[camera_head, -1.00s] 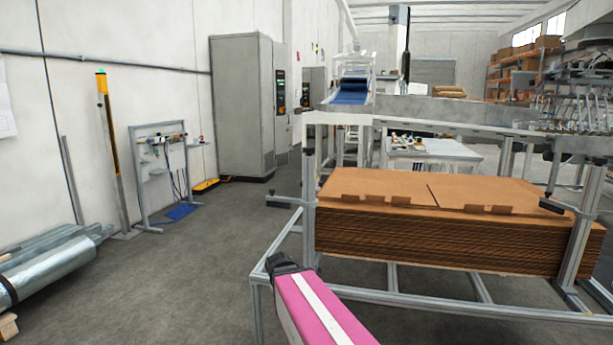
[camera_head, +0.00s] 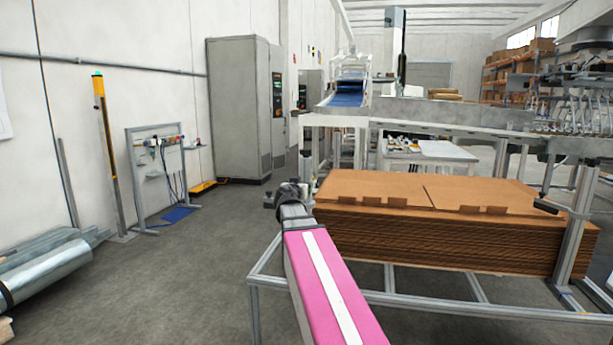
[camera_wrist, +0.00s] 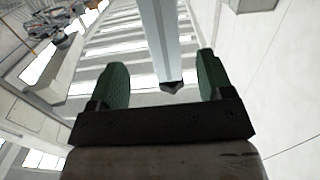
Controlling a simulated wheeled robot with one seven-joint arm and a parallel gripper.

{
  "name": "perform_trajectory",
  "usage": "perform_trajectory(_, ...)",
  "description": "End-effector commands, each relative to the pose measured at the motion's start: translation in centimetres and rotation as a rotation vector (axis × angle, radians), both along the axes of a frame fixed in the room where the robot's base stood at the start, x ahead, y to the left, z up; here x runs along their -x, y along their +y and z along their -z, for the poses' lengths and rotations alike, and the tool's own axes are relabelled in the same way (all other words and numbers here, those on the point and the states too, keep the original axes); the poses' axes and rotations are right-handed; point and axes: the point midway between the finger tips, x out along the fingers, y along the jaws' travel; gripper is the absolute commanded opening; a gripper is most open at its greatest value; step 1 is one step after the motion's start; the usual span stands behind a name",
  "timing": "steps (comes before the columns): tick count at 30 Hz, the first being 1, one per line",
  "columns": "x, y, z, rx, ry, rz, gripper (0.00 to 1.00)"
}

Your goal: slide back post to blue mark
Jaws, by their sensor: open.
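The back post (camera_head: 308,150) is a grey metal upright at the left end of the cardboard stack in the head view. My gripper (camera_head: 287,192) is in front of its lower part and partly hides it. In the wrist view a grey post (camera_wrist: 158,40) with a black end cap stands between the green fingers of my gripper (camera_wrist: 161,68). The fingers are open, with a gap showing on both sides of the post. I cannot make out a blue mark on the frame in either view.
A stack of flat brown cardboard (camera_head: 430,235) lies right of my gripper, on a metal frame (camera_head: 420,300). Another post (camera_head: 575,235) stands at its right end. A conveyor (camera_head: 450,110) runs behind. The grey floor (camera_head: 210,270) to the left is largely clear.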

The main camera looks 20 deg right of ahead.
Motion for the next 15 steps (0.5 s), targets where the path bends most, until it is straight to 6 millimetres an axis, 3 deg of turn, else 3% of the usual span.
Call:
perform_trajectory(4,-0.4,-0.2,-1.8,0.015,-0.043,-0.015,0.73)
perform_trajectory(10,-1.4,-0.7,-1.9,0.015,-0.045,-0.015,0.73)
perform_trajectory(15,-3.3,-1.9,-1.8,0.014,-0.045,-0.016,0.73)
